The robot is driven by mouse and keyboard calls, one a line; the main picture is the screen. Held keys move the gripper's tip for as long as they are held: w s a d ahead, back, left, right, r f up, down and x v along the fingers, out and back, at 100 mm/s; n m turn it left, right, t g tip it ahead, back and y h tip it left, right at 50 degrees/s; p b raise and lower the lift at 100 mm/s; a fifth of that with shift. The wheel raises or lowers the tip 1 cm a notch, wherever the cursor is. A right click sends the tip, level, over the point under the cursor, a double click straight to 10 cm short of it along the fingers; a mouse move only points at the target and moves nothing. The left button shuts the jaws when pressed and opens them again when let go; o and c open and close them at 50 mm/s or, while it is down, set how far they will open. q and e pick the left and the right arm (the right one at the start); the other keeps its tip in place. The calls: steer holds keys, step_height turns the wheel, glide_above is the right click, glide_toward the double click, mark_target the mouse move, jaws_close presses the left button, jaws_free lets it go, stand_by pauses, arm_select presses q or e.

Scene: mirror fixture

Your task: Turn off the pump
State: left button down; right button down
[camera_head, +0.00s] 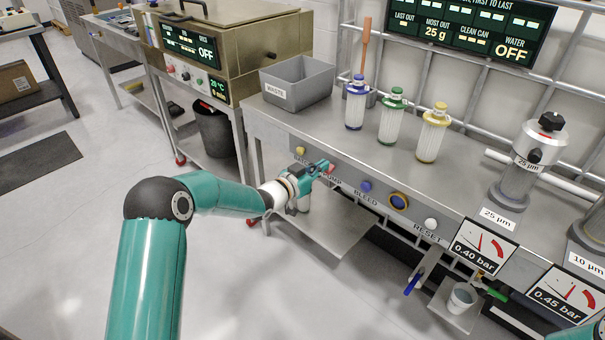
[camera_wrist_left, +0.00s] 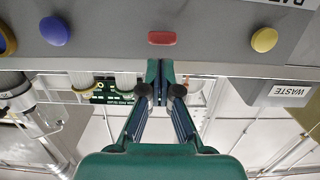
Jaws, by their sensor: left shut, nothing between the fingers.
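A red button (camera_wrist_left: 162,38) sits on the grey bench front panel, between a blue button (camera_wrist_left: 53,30) and a yellow button (camera_wrist_left: 264,39). In the head view the red button is largely hidden by my left gripper (camera_head: 323,168), and the PUMP lettering (camera_head: 331,180) below it is partly covered. My left gripper is shut and empty, its tips pointing at the panel. In the left wrist view its closed fingertips (camera_wrist_left: 160,72) line up with the red button, with a small gap in the picture; I cannot tell if they touch. My right gripper is not in view.
A yellow-ringed knob (camera_head: 398,201) and a white RESET button (camera_head: 430,223) sit farther right on the panel. Several filter cartridges and a grey WASTE bin (camera_head: 297,84) stand on the bench. The display (camera_head: 470,27) reads WATER OFF. Open floor lies left of the bench.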

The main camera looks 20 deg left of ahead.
arm_select(q)
steer(key=v, duration=1.1)
steer(key=shift+r, duration=0.3)
